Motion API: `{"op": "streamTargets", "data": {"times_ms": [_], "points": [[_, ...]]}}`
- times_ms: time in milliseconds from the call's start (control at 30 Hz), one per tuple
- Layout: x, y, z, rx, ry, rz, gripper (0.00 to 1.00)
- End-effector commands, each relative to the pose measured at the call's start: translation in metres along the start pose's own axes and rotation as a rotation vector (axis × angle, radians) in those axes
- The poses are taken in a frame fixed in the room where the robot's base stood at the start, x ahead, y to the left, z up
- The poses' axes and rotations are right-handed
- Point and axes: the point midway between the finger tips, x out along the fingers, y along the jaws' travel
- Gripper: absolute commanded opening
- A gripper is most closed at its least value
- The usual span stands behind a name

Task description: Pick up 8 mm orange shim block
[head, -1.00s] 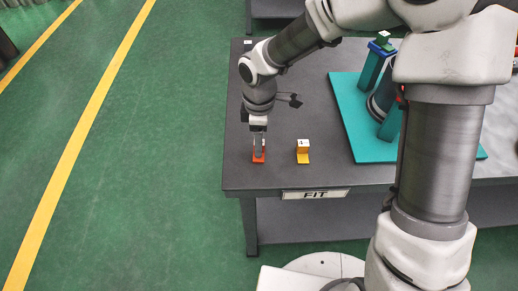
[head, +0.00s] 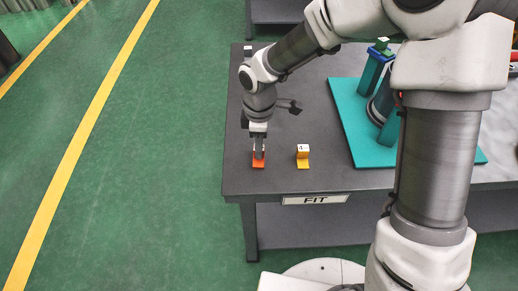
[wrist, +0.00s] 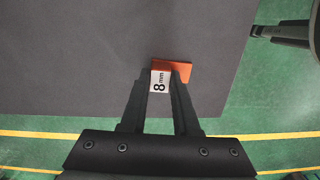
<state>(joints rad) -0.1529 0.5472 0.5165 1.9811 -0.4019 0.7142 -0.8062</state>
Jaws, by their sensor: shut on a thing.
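The orange shim block (head: 259,163) is at the front left of the grey table. In the wrist view the orange shim block (wrist: 181,68) shows a white face marked "8 mm" between the fingers. My gripper (head: 259,153) points down over it and is shut on it. In the wrist view the fingertips of my gripper (wrist: 161,84) sit on either side of the marked face. The block appears to be at the table surface; I cannot tell whether there is a gap beneath it.
A yellow-orange block (head: 303,158) with a white label stands just right of my gripper. A teal base plate (head: 350,120) with uprights and a dark cylinder is farther right. The table's front edge, with a FIT sign (head: 315,199), is close. Table space behind the blocks is clear.

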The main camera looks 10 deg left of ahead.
Motion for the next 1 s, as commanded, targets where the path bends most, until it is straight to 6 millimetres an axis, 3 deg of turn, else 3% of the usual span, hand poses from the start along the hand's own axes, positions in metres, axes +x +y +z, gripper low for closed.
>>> {"op": "streamTargets", "data": {"times_ms": [233, 400, 800, 1000], "points": [[-0.017, 0.001, 0.0, 0.0, 0.0, 0.002, 0.0], [-0.047, 0.002, 0.001, 0.002, 0.0, 0.005, 0.0], [-0.095, 0.006, 0.089, 0.006, -0.001, 0.003, 0.0], [-0.108, 0.006, 0.111, 0.003, -0.001, 0.001, 0.0]]}}
